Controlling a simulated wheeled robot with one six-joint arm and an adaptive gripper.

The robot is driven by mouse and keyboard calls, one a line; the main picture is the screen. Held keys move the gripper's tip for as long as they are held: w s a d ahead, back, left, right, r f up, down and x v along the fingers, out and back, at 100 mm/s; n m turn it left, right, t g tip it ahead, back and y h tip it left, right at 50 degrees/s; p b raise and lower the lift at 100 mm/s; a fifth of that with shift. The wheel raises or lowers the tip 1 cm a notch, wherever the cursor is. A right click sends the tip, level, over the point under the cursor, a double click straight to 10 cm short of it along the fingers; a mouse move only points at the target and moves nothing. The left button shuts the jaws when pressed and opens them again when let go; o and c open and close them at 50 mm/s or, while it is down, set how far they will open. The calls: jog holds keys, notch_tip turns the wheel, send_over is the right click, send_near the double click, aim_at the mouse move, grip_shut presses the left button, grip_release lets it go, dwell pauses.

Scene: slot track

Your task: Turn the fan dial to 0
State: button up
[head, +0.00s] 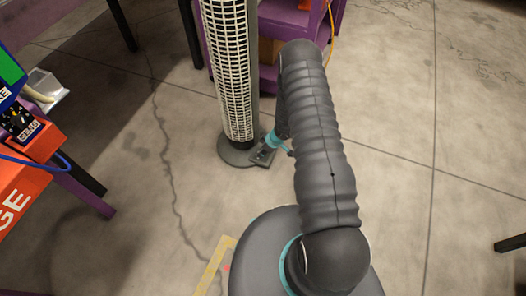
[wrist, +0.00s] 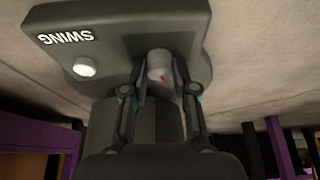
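The fan (head: 235,75) is a tall grey tower with a pale grille, standing upright on a round dark base on the floor. In the wrist view its dark grey control panel (wrist: 110,30) carries an upside-down SWING label and a white round button (wrist: 85,67). The fan dial (wrist: 159,66) is a light grey knob with a small red mark; no numbers can be read. My gripper (wrist: 161,72) has one finger on each side of the dial, very close to it. Whether both fingers touch it cannot be told. In the head view my gripper (head: 272,146) is low beside the fan's base.
A purple shelf unit (head: 268,95) stands behind the fan. An orange and blue cabinet (head: 30,150) with a blue cable is at the left. A yellow tape strip (head: 215,268) lies on the floor in front. The concrete floor (head: 410,150) at the right is largely clear.

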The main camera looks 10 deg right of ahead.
jog(key=shift+r+n+p, duration=0.1)
jog(key=shift+n+p, duration=0.2)
jog(key=shift+p, duration=0.2)
grip_shut()
jog(key=shift+n+g+p, duration=0.3)
jog(key=shift+w+n+g+p, duration=0.1)
jog(key=shift+n+g+p, duration=0.2)
jog(key=shift+n+p, duration=0.6)
jog(key=n, duration=0.1)
jog(key=n+g+b, duration=0.1)
jog(key=n, duration=0.1)
jog(key=shift+w+f+y, duration=0.1)
jog(key=shift+f+y, duration=0.1)
jog(key=shift+y, duration=0.1)
jog(key=shift+n+g+b, duration=0.6)
jog(key=shift+n+b, duration=0.05)
jog(key=shift+n, duration=0.75)
jog(key=shift+r, duration=0.1)
jog(key=o, duration=0.9)
grip_release()
